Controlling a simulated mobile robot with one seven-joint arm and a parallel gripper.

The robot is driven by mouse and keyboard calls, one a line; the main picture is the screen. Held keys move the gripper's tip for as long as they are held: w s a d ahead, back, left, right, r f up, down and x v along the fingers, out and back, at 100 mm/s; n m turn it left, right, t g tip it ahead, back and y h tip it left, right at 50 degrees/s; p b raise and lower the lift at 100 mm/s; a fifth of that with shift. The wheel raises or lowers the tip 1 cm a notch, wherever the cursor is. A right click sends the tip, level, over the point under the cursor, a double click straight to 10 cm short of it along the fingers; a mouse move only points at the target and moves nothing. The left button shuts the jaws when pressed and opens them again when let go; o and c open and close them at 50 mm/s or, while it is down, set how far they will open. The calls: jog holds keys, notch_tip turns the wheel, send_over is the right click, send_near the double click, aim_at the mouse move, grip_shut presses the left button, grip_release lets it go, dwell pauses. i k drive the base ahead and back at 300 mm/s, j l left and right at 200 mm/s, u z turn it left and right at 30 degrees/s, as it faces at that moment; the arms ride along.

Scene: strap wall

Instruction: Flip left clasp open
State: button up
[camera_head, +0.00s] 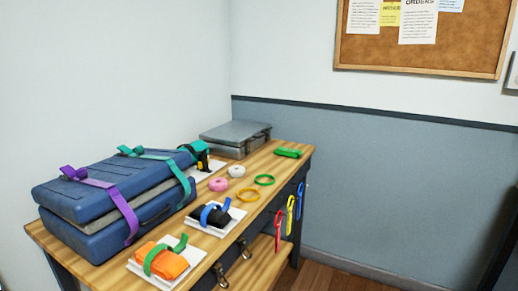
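A blue case (92,198) lies shut on the wooden table at the left. A purple strap (122,212) and a teal strap (178,172) run over it. Small buckle-like pieces show on top of the straps, but no clasp is clear on the case front. A grey metal case (235,137) lies at the back of the table and looks shut. Its front carries dark fittings too small to make out. I cannot tell which part is the left clasp. My gripper is not in view.
The floor at right looks clear.

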aim_at(248, 144)
jog(key=i, duration=0.25)
jog(key=i+l+z, duration=0.2)
jog(key=i+l, duration=1.65)
jog(key=i+j, duration=0.15)
jog(key=j, duration=0.2)
jog(key=i+j, duration=0.15)
jog(key=j, duration=0.25)
